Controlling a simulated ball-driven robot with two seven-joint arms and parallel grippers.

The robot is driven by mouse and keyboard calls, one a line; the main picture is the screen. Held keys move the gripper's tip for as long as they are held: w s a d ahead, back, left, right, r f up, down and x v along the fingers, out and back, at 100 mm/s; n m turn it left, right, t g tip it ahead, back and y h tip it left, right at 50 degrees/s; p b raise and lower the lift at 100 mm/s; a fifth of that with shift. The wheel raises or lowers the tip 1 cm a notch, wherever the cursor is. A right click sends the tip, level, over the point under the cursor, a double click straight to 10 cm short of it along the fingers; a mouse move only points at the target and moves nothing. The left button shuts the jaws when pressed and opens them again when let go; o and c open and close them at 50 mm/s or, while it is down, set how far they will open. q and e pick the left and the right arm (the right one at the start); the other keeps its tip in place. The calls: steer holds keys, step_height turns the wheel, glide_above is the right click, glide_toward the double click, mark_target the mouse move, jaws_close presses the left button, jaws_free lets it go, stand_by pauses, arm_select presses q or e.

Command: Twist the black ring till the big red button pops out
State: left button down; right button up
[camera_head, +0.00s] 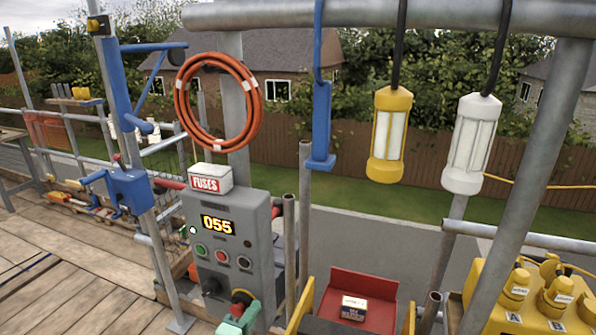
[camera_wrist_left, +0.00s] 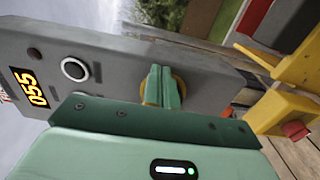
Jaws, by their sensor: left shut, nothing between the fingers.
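A grey control box (camera_head: 229,228) carries a lit display reading 055. Low on its front right, a small patch of the red button (camera_head: 240,296) shows just above my left gripper (camera_head: 238,311). A yellow round rim surrounds it. In the left wrist view, my mint-green left gripper (camera_wrist_left: 163,87) is shut and holds nothing. Its fingertips are in front of the yellow round plate (camera_wrist_left: 178,93) and hide the button behind them. I cannot make out the black ring, or tell whether the fingers touch it. My right gripper is not in view.
Smaller buttons (camera_head: 222,256) sit under the display, and a white FUSES box (camera_head: 211,178) stands on top. A grey pole (camera_head: 290,255) rises close to the box's right side. A red tray (camera_head: 357,290) holds a small carton. Lamps (camera_head: 390,137) hang to the right.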

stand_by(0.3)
arm_select(q)
steer(key=shift+w+a+f+b, duration=0.1)
steer(key=shift+w+a+b, duration=0.15)
steer(key=shift+a, duration=0.3)
stand_by(0.8)
steer(key=shift+f+b, duration=0.35)
steer(key=shift+f, duration=0.15)
steer(key=s+a+f+p, duration=0.1)
steer(key=s, duration=0.5)
stand_by(0.9)
steer(key=shift+f, duration=0.1)
